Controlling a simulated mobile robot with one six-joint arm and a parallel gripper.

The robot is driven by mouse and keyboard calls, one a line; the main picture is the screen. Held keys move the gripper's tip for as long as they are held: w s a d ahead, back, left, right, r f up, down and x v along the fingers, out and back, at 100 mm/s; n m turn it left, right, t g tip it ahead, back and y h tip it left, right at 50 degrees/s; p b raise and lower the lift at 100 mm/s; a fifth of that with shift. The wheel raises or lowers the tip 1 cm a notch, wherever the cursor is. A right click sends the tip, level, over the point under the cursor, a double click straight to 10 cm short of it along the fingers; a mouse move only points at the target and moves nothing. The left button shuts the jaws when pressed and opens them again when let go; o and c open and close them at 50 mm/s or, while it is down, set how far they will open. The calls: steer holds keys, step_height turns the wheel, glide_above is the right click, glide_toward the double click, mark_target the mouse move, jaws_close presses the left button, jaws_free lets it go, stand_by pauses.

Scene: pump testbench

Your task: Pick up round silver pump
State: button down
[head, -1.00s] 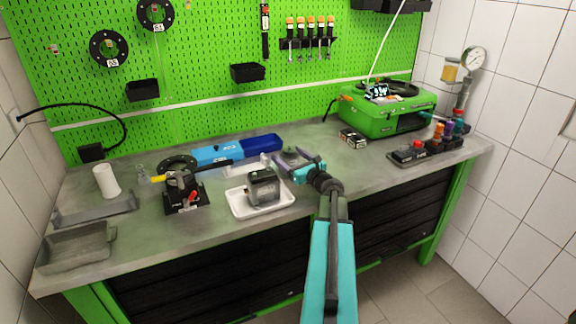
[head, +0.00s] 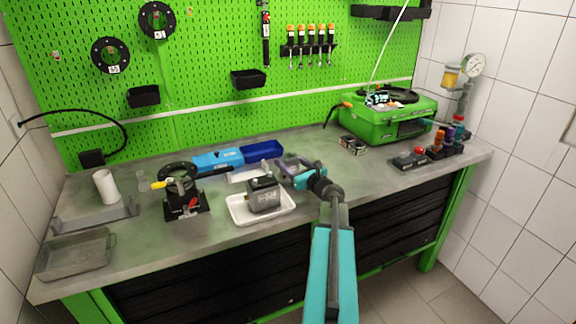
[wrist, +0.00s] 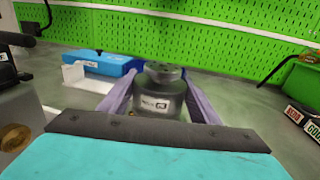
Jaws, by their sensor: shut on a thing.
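The round silver pump (wrist: 160,92) is a grey cylinder with a dark top and a small white label. It stands upright between the two purple fingers of my gripper (wrist: 160,84), which are shut on its sides. In the head view my gripper (head: 288,165) is over the middle of the bench, behind and to the right of the white tray. The fingers and wrist mostly hide the pump there. I cannot tell whether its base touches the bench.
A boxy dark pump (head: 264,195) sits in the white tray (head: 243,217). The bench front right of the tray is clear.

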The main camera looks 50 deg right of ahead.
steer(key=shift+r+b, duration=0.3)
steer(key=shift+r, duration=1.2)
steer(key=shift+s+d+r, duration=0.1)
steer(key=shift+s+r, duration=0.05)
steer(key=shift+r, duration=0.05)
steer(key=s+d+b, duration=0.1)
steer(key=s+d, duration=0.2)
steer(key=s, duration=0.4)
steer(key=s+d+r+b, duration=0.1)
steer(key=s+d+b, duration=0.1)
steer(key=s, duration=0.5)
steer(key=shift+s+d+r, duration=0.15)
steer(key=shift+d+r, duration=0.1)
steer(key=shift+d, duration=0.55)
steer(key=shift+r, duration=0.1)
step_height(320, 180, up, 16)
steer(key=n+y+p, duration=0.3)
steer(key=y+p, duration=0.1)
steer(key=p, duration=0.9)
glide_above(291, 155)
steer(key=w+a, duration=0.1)
steer(key=w, duration=0.1)
steer(key=shift+a, duration=0.2)
steer(key=shift+s, duration=0.25)
